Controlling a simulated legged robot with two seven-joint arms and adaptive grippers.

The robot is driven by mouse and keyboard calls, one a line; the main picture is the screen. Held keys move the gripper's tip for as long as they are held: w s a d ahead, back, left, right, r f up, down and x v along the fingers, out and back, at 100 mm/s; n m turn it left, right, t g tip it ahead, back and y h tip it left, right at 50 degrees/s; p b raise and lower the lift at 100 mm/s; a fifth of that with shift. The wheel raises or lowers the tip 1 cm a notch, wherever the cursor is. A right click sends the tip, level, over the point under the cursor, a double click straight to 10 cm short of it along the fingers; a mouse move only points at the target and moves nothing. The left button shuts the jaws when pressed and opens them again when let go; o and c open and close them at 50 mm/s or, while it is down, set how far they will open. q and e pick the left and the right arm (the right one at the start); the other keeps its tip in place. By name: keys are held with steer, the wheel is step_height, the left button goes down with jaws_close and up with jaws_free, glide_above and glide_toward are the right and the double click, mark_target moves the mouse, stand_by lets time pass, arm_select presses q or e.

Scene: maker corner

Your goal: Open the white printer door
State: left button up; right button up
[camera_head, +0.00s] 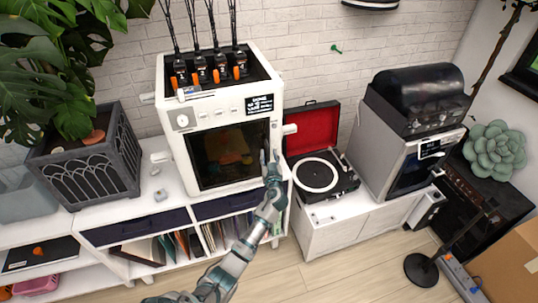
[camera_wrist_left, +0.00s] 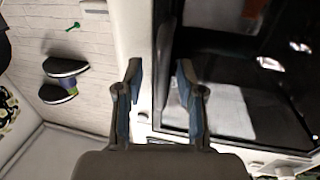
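The white printer (camera_head: 172,133) stands on a white shelf unit. Its dark glass door (camera_head: 208,173) on the front looks shut. My left gripper (camera_head: 269,157) is at the right side of the door, in front of the printer's right edge. The dark door (camera_wrist_left: 225,60) fills the right of that view. I cannot tell whether a finger touches the door. My right gripper is not in view.
A record player (camera_head: 318,175) with a red-lined lid stands right of the printer. A second machine (camera_head: 385,145) with a dark top is further right. A planter (camera_head: 88,165) stands on the left. A black stand (camera_head: 421,269) and a cardboard box (camera_head: 512,262) are at the lower right.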

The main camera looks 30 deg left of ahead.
arm_select(q)
steer(key=shift+w+a, duration=0.25)
steer(key=shift+a, duration=0.25)
steer(key=shift+d, duration=0.3)
jaws_close()
steer(key=shift+s, duration=0.1)
